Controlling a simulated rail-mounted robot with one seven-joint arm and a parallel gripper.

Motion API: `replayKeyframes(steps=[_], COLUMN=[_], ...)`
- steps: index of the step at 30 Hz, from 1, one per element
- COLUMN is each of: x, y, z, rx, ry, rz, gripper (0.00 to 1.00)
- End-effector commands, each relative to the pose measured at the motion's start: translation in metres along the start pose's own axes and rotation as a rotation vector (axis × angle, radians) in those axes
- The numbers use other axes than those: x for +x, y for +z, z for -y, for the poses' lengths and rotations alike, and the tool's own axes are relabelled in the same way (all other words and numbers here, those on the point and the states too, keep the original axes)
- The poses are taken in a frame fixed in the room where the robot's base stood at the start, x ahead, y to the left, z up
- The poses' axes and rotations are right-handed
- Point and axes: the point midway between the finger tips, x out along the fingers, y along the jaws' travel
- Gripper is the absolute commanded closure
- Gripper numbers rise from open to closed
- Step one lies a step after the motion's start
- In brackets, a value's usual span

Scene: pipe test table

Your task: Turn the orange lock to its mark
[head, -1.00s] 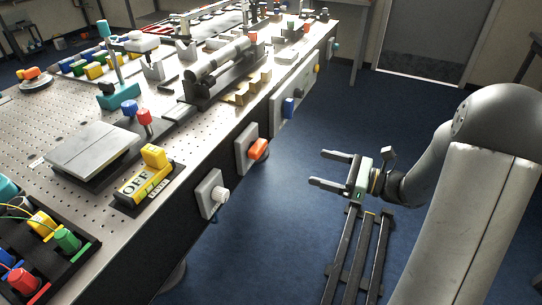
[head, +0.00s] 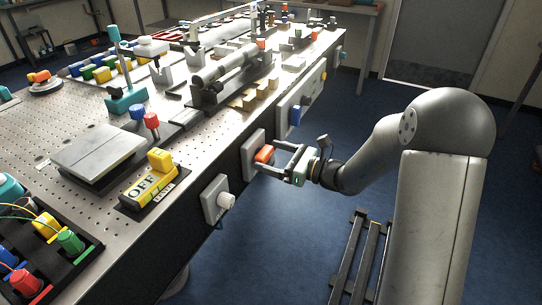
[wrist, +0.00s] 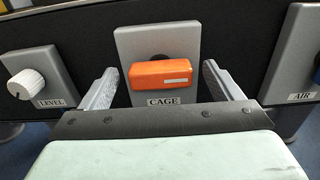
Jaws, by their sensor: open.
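The orange lock (head: 264,154) is a bar-shaped knob on a grey plate (head: 249,160) on the side face of the table. In the wrist view the orange lock (wrist: 160,73) lies nearly level, with a pale stripe toward its right end, above a label reading CAGE. My gripper (head: 277,161) is at the lock, with its fingers open. In the wrist view my gripper (wrist: 162,85) has one finger on each side of the lock, with gaps to both. No separate mark can be made out on the plate.
A white LEVEL knob (wrist: 27,83) is on the plate to the left, and a blue knob (head: 295,115) is on the AIR plate to the right. The tabletop (head: 75,125) holds several devices. The floor beside the table is clear apart from my rail.

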Motion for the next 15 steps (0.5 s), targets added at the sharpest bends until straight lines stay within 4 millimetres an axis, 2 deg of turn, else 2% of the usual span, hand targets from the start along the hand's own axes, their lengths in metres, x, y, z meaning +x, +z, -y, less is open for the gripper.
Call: replayKeyframes(steps=[3, 11, 12, 15], x=[0.0068, 0.0079, 0.0078, 0.0077], y=[0.0003, 0.0005, 0.0004, 0.0004], z=[-0.0003, -0.0001, -0.0001, -0.0001], rx=[0.0, 0.0, 0.0, 0.0], ry=[0.001, 0.0, 0.0, 0.0], rz=[0.001, 0.001, 0.001, 0.001], gripper=[0.15, 0.15, 0.2, 0.48])
